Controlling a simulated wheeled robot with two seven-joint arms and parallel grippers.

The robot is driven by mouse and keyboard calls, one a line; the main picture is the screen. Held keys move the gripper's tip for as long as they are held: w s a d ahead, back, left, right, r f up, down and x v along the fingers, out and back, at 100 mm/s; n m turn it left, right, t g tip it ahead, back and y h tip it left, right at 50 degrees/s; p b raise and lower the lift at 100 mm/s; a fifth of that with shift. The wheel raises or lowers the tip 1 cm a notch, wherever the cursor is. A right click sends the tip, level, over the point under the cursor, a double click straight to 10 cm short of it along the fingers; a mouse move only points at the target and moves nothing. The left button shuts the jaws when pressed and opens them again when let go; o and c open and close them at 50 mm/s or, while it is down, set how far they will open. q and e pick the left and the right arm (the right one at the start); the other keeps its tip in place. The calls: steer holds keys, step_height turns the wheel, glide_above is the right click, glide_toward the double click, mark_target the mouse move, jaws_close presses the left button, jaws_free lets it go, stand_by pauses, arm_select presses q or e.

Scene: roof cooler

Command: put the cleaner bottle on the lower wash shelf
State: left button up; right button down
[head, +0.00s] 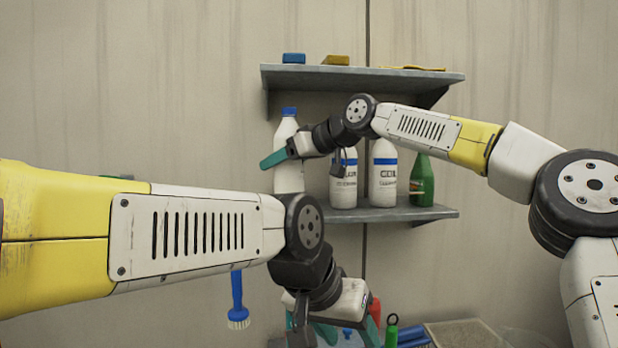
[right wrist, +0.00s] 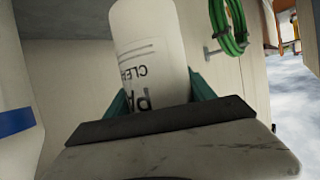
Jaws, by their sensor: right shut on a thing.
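The cleaner bottle (head: 288,172) is white with a blue cap and stands nearly upright at the left end of the lower wash shelf (head: 400,214). My right gripper (head: 277,158) is shut around it. In the right wrist view the bottle (right wrist: 150,50) sits between the teal fingers, its lettering upside down. My left arm hides the shelf's left end, so I cannot tell whether the bottle's base touches it. My left gripper (head: 335,325) is low in front of the wall, its fingers partly out of frame and their opening unclear.
Two white bottles with blue bands (head: 384,175) and a green bottle (head: 422,182) stand on the lower shelf, right of the held bottle. The upper shelf (head: 365,75) holds a blue block and yellow items. A blue brush (head: 237,300) hangs below.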

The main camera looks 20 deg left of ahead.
mark_target(282, 175)
steer(key=shift+a+f, duration=0.1)
steer(key=shift+f, duration=1.6)
steer(key=shift+c, duration=1.6)
jaws_free()
steer(key=shift+f, duration=0.2)
steer(key=shift+r, duration=0.2)
steer(key=v, duration=1.2)
steer(key=shift+f, duration=0.15)
